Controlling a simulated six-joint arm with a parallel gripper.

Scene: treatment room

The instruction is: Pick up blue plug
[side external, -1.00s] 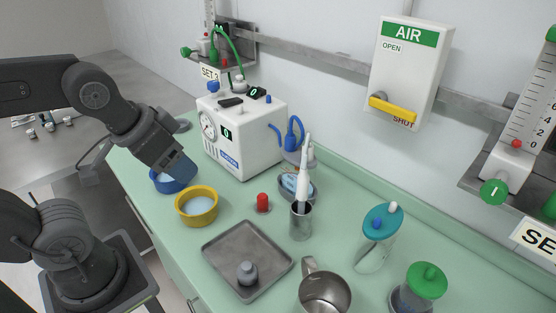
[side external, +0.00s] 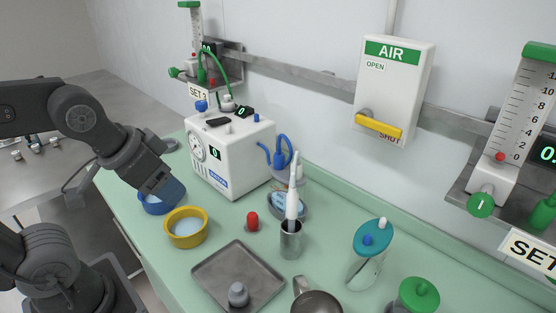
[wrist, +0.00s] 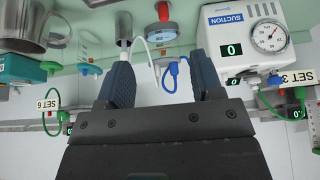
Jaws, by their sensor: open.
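My gripper (side external: 168,190) is open and empty, its fingers in front of the blue bowl (side external: 150,205) in the side view. It also shows in the wrist view (wrist: 163,78), fingers apart with nothing between their tips. Several small blue parts could be the blue plug. One blue knob (side external: 367,240) stands on the teal lid of a clear jar (side external: 364,268), beside a white knob. I cannot tell which is meant. Both are apart from my gripper.
A yellow bowl (side external: 186,240), red knob (side external: 252,221), metal cup (side external: 291,246) with a white tool, and metal tray (side external: 210,283) holding a grey weight (side external: 238,292) stand on the green counter. A green-lidded jar (side external: 418,295) is at the front right. The wall rail runs behind.

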